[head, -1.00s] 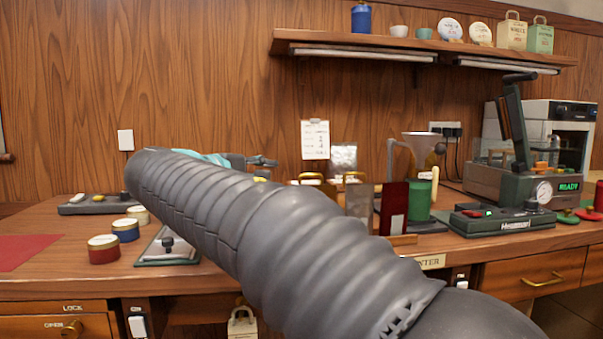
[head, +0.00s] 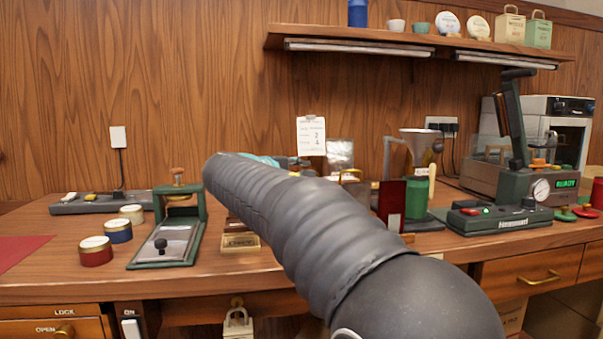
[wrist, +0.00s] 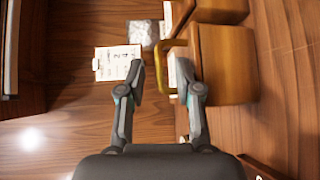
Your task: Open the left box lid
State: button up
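The left wooden box (wrist: 225,65) shows in the wrist view on the right, its lid closed as far as I can see. A brass arched handle (wrist: 170,62) stands out from it. My gripper (wrist: 160,68) is open, its two dark fingers apart. The handle lies close to the right fingertip and partly overlaps it; I cannot tell if they touch. My gripper's end shows only partly there, beyond the arm.
A second wooden box (wrist: 222,8) is at the wrist view's top. In the head view, a green press (head: 170,235) and round tins (head: 96,251) stand left. A dark red panel (head: 391,203), a funnel (head: 418,143) and a green machine (head: 500,218) stand right.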

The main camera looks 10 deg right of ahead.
jog(key=shift+w+d, duration=0.25)
jog(key=shift+d, duration=0.05)
jog(key=shift+c, duration=0.2)
grip_shut()
